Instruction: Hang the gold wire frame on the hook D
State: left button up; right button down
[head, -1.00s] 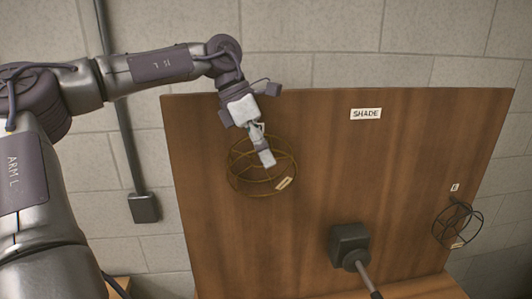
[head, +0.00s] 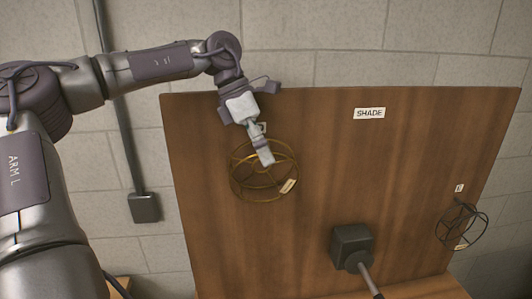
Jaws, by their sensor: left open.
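The gold wire frame (head: 237,180), a round cage of thin wire with a small pale tag, is against the upper left of the brown wooden board (head: 290,235). My left gripper (head: 266,158) is in front of the frame's upper part, and its jaws are open. The gripper hides part of the frame's top and whatever holds it there. My right gripper is not in view.
A black wire frame (head: 462,228) hangs at the board's right, under a small label "E" (head: 459,188). A "SHADE" sign (head: 369,114) is at the top. A dark block with a rod (head: 352,245) stands in front at lower middle. The board's centre is clear.

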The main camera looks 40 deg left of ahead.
pick_arm(q)
jog(key=v, duration=1.1)
jog(key=shift+s+r, duration=0.15)
jog(key=shift+r, duration=0.15)
jog(key=shift+d, duration=0.15)
